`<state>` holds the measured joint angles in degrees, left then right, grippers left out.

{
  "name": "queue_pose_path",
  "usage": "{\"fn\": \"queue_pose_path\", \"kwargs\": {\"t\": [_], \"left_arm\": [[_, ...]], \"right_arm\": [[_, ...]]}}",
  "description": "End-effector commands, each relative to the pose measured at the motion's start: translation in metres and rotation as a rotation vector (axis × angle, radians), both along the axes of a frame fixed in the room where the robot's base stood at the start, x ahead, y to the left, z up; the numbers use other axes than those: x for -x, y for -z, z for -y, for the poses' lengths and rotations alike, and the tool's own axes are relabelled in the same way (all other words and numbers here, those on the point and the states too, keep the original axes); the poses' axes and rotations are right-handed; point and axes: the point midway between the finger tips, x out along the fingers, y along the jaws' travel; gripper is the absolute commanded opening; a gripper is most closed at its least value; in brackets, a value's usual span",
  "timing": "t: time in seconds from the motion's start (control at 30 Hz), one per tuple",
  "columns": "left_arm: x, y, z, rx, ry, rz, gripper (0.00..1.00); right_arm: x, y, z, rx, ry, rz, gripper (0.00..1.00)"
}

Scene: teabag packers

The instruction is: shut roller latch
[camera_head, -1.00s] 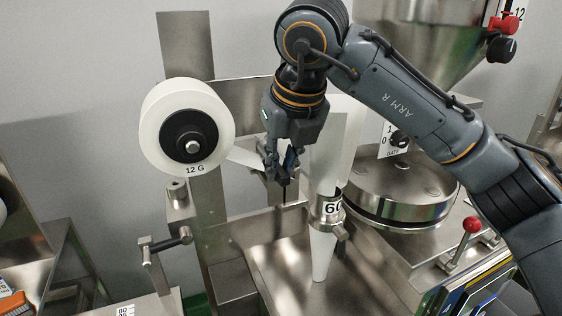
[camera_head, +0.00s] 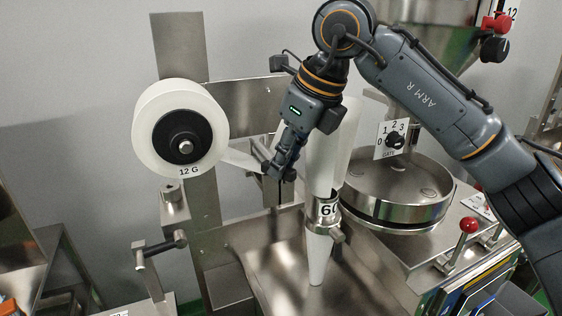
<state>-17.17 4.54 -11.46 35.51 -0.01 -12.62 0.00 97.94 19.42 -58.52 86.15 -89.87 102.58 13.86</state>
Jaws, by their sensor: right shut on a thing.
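My right gripper (camera_head: 278,168) comes in from the upper right and slants down to the left. It is shut at the roller bracket (camera_head: 270,192), where the paper strip ends beside the forming tube. Its fingers hide most of the roller latch there, so I cannot make out the latch's shape or exact position. The white paper strip (camera_head: 240,158) runs from the 12 G reel (camera_head: 180,130) to this bracket. My left gripper is not in view.
The white paper tube (camera_head: 318,258) passes down through a steel collar marked 60 (camera_head: 328,212), close to the right of my gripper. A round steel drum (camera_head: 390,190) and a red-knobbed lever (camera_head: 468,226) stand further right. A crank handle (camera_head: 160,246) is at lower left.

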Motion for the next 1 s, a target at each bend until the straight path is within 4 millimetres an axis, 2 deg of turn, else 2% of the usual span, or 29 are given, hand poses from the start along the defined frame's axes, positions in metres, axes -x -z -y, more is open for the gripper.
{"fn": "queue_pose_path", "kwargs": {"t": [0.7, 1.0], "left_arm": [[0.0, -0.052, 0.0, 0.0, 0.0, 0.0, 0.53], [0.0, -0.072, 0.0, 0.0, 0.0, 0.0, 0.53]], "right_arm": [[-0.022, -0.006, 0.006, -0.004, -0.67, 0.001, 0.0], [-0.028, -0.005, 0.005, -0.003, -0.888, 0.003, 0.0]]}}
